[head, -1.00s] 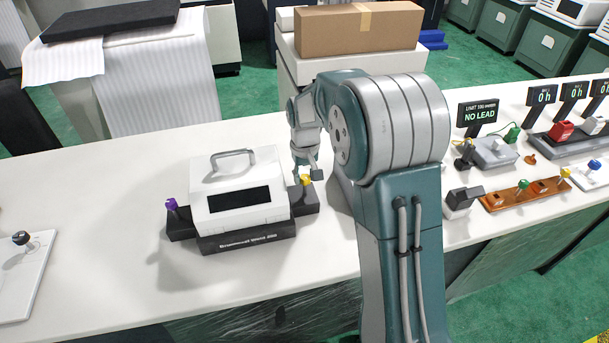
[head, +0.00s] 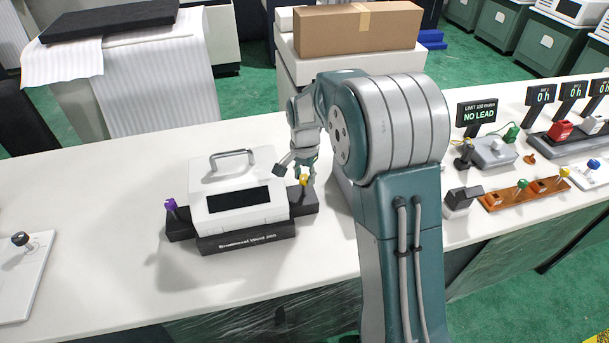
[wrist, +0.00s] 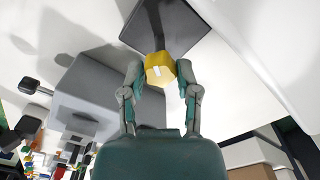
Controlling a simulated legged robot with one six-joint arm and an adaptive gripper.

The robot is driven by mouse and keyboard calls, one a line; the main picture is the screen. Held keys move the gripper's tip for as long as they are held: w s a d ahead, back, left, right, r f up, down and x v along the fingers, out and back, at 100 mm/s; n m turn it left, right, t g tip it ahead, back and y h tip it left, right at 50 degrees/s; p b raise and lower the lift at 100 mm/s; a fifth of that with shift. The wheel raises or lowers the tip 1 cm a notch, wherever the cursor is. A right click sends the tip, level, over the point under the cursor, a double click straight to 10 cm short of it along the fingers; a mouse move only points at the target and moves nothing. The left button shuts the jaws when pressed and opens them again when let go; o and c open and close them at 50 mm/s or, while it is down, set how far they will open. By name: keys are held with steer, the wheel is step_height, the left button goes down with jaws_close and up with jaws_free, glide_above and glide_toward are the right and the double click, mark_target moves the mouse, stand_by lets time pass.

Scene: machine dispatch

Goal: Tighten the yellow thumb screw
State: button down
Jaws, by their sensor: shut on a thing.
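The yellow thumb screw (head: 304,179) stands on the dark base (head: 303,203) at the right side of the white instrument (head: 240,209). In the wrist view the yellow screw head (wrist: 159,66) has flat sides and a small white mark, and it sits between my two fingertips. My gripper (head: 304,170) is over the screw from above. In the wrist view my gripper (wrist: 160,80) is shut on the screw, with a finger on each side. A purple thumb screw (head: 171,205) stands on the base at the instrument's left side.
The instrument's handle (head: 232,158) rises just left of my arm. A sign reading NO LEAD (head: 479,112), a grey box with leads (head: 490,152) and an orange-brown board with knobs (head: 525,194) stand to the right.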

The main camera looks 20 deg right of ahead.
mark_target(304, 176)
steer(key=m, duration=1.2)
steer(key=shift+m, duration=0.3)
stand_by(0.4)
steer(key=shift+c, duration=1.7)
jaws_free()
steer(key=shift+a, duration=0.1)
step_height(304, 176, up, 12)
